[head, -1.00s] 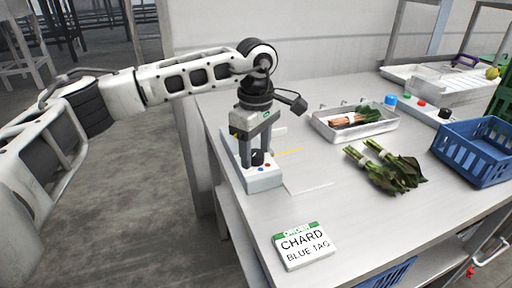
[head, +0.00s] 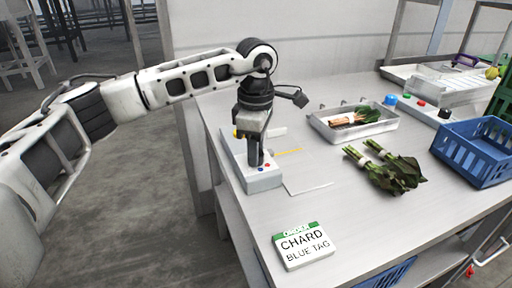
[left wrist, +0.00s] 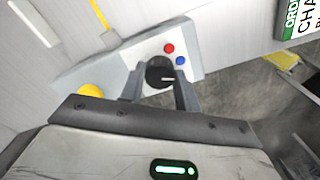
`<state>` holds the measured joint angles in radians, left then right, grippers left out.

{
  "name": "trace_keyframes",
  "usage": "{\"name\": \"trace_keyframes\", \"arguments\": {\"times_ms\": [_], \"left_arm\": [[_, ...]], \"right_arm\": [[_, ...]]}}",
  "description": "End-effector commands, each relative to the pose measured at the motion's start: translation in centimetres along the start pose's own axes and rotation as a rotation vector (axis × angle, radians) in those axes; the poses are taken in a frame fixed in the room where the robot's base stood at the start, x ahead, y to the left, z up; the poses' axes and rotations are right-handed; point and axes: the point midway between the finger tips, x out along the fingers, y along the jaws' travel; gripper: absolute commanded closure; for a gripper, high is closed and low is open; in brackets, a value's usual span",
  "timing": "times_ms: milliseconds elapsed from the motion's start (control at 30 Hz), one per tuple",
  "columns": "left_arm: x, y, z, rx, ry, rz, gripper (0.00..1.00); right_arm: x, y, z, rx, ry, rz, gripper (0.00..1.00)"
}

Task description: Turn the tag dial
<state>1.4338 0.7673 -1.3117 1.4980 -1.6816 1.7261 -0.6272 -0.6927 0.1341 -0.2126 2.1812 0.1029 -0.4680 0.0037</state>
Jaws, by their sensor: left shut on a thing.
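The tag dial (left wrist: 160,73) is a black round knob with a white pointer line, on a pale grey box (head: 262,181) at the table's left edge. In the left wrist view the pointer faces right, below a red dot (left wrist: 169,48) and a blue dot (left wrist: 180,61). My left gripper (left wrist: 160,84) points down over the box and is shut on the dial, one finger on each side. In the head view my left gripper (head: 255,163) hides most of the dial. My right gripper is not in view.
An order card (head: 303,246) reading "CHARD BLUE TAG" stands at the front. Leafy bunches (head: 391,168), a metal tray (head: 368,130) and a blue crate (head: 468,158) are to the right. A yellow part (left wrist: 89,91) shows by the box.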

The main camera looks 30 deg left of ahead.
Motion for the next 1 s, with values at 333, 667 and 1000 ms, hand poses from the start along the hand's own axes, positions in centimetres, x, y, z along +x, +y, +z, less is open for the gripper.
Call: {"name": "trace_keyframes", "arguments": {"times_ms": [333,667,1000], "left_arm": [[-0.04,0.0,-0.06,-0.262,0.002,-0.001,0.91],[-0.1,0.03,-0.06,-0.392,0.001,0.001,0.91],[-0.1,0.05,-0.06,-0.415,0.001,0.002,0.91]], "right_arm": [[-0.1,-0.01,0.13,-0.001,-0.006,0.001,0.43],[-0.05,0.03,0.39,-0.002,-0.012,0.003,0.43],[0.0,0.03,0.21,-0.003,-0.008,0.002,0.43]]}}
